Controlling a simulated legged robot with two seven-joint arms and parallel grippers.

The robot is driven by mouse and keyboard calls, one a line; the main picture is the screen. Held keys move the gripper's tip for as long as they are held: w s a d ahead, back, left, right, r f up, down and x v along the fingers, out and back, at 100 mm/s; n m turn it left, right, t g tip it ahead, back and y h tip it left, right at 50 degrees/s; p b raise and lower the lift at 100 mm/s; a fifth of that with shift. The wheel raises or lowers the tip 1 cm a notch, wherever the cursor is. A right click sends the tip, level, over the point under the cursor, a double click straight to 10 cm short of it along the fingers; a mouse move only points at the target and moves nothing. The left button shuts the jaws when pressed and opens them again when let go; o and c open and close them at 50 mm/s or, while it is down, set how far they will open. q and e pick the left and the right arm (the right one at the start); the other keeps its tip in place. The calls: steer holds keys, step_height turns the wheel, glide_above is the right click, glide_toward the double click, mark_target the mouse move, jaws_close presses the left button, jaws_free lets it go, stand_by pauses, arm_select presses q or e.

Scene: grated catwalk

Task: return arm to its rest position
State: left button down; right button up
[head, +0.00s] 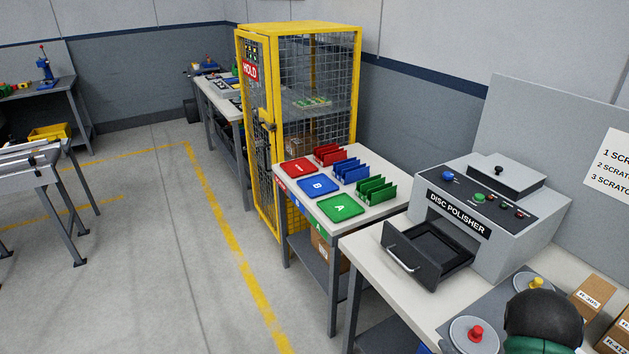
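Neither of my grippers shows in the head view. A dark rounded shape with a green part below it (543,318) cuts into the bottom right, over the bench; I cannot tell what it is. The grey disc polisher (520,215) stands on the right bench (365,262). Its drawer (425,257) is pulled open at the front, and the dark tray inside looks empty.
Left of the polisher, a table (385,215) holds red, blue and green pads and racks. A yellow mesh cage (268,110) stands behind it. A grey disc with a red knob (476,335) and cartons (592,293) lie front right. The floor (130,260) at left centre is clear.

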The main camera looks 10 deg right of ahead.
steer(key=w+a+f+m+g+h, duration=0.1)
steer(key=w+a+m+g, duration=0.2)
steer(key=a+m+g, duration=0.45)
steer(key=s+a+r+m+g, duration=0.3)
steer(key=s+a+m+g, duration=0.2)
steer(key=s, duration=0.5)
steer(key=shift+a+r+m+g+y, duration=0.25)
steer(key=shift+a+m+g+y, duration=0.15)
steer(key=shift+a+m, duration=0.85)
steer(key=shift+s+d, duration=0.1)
